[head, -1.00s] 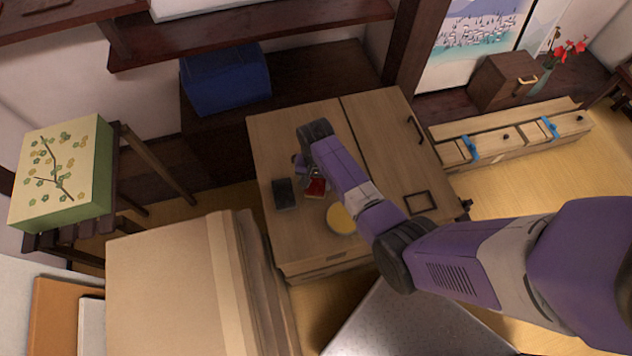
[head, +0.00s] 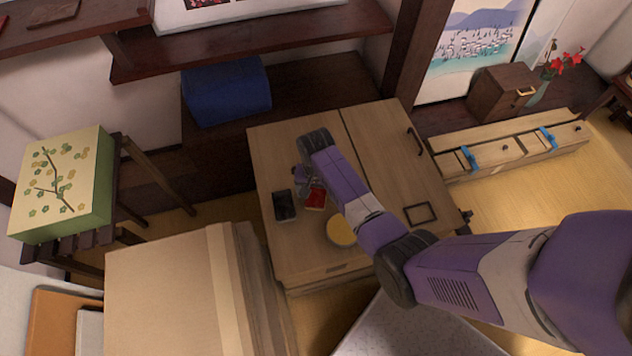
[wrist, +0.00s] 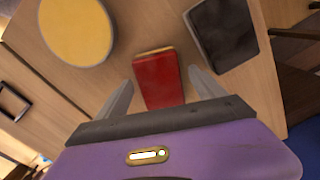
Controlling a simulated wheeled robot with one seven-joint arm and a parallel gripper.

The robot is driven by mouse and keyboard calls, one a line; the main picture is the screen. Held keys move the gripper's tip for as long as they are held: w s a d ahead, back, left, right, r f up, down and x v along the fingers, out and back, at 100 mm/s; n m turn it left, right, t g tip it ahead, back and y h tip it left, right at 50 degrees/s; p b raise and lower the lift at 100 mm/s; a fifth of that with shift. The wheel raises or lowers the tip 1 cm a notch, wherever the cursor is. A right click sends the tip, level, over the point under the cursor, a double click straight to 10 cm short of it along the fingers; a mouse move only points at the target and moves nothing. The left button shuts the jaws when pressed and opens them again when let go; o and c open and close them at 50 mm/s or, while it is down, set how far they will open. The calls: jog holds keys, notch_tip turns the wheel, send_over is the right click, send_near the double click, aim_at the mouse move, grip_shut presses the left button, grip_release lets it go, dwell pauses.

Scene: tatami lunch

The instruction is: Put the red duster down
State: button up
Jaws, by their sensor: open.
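The red duster (head: 316,199) lies on the light wooden cabinet top (head: 290,250), between a dark rectangular item and a yellow disc. In the wrist view the red duster (wrist: 158,79) sits between the two fingers of my gripper (wrist: 160,90), with a gap on each side. My gripper (head: 308,190) is open at the duster in the head view, where my arm hides part of it. The duster's underside is hidden, but it appears to rest on the wood.
A dark rectangular item (head: 284,206) lies left of the duster and a yellow disc (head: 341,230) lies to its lower right. An empty dark frame (head: 420,213) is farther right. A blue box (head: 227,90) stands behind. The cabinet's front left is bare.

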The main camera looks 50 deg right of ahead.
notch_tip(320, 180, up, 11)
jog(key=p, duration=0.1)
jog(key=n+t+h, duration=0.2)
jog(key=n+t, duration=0.1)
send_near(316, 193)
jog(key=s+f, duration=0.2)
jog(key=s, duration=0.2)
jog(key=s+t, duration=0.1)
jog(key=s+n, duration=0.1)
jog(key=s, duration=0.1)
jog(key=shift+a+r+t, duration=0.1)
jog(key=shift+a+t, duration=0.25)
jog(key=shift+t, duration=0.05)
jog(key=s+a+r+n+t, duration=0.2)
jog(key=s+a+r+t, duration=0.1)
jog(key=r, duration=0.6)
jog(key=s+a+r+n+t+y, duration=0.1)
jog(key=s+a+r, duration=0.4)
jog(key=r, duration=0.5)
jog(key=s+a+r+n+t+y, duration=0.1)
jog(key=s+a+r+n+t, duration=0.2)
jog(key=s+r+t, duration=0.3)
notch_tip(316, 193, up, 4)
jog(key=shift+s+a+r+n, duration=0.2)
jog(key=shift+s+a+n, duration=0.3)
jog(key=shift+s, duration=0.4)
jog(key=shift+o, duration=0.5)
jog(key=shift+d, duration=0.15)
